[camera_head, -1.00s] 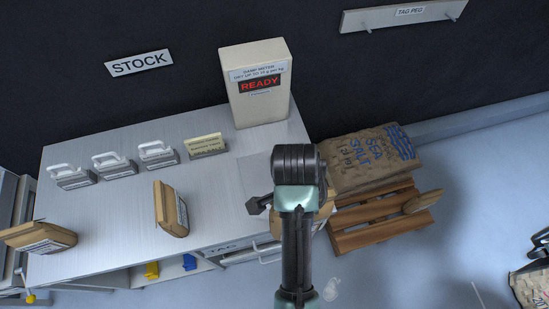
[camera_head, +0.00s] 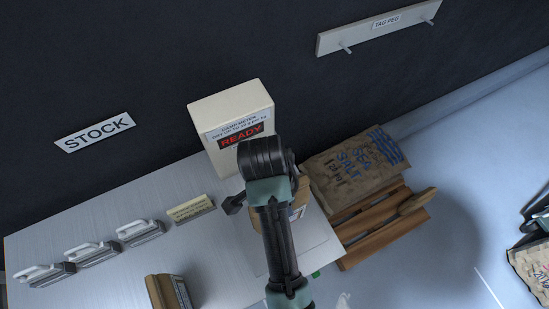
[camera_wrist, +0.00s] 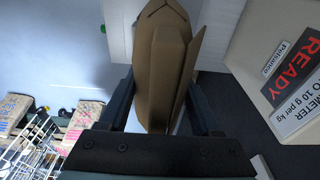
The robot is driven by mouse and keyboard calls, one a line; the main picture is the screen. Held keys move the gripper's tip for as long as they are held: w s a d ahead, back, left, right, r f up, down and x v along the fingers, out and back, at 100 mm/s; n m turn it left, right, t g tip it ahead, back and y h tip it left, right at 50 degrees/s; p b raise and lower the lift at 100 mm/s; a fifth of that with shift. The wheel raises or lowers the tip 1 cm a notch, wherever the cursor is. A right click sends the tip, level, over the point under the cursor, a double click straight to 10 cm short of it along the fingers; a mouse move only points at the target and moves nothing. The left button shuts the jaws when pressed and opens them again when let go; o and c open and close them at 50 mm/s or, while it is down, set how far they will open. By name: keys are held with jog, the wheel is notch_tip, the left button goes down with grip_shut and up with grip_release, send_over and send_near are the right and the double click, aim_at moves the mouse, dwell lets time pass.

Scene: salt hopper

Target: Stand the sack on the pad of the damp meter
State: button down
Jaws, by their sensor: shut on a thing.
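The damp meter (camera_head: 232,112) is a cream box at the back of the steel bench, its display reading READY. Its pad (camera_head: 318,236) looks like a pale square on the bench in front of it, partly covered by my arm. My gripper (camera_wrist: 160,112) is shut on a small brown paper sack (camera_wrist: 163,65). In the head view the sack (camera_head: 299,196) shows only as a strip with a label, behind my arm, over the pad area close to the meter. The meter is at the right in the wrist view (camera_wrist: 268,75). Whether the sack touches the pad is hidden.
A big sea salt sack (camera_head: 350,170) lies on a wooden pallet (camera_head: 385,228) right of the bench. Several white-handled blocks (camera_head: 92,254), a yellowish tag block (camera_head: 190,209) and another brown sack (camera_head: 165,292) stand on the bench's left part. A tag peg rail (camera_head: 380,25) is on the wall.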

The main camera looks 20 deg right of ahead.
jog(key=shift+d+f+p, duration=0.1)
jog(key=shift+f+p, duration=0.65)
jog(key=shift+f, duration=3.9)
jog(key=c, duration=0.5)
grip_release()
jog(key=shift+s+f, duration=0.1)
jog(key=shift+f, duration=0.2)
jog(key=o, duration=0.4)
jog(key=shift+r, duration=0.1)
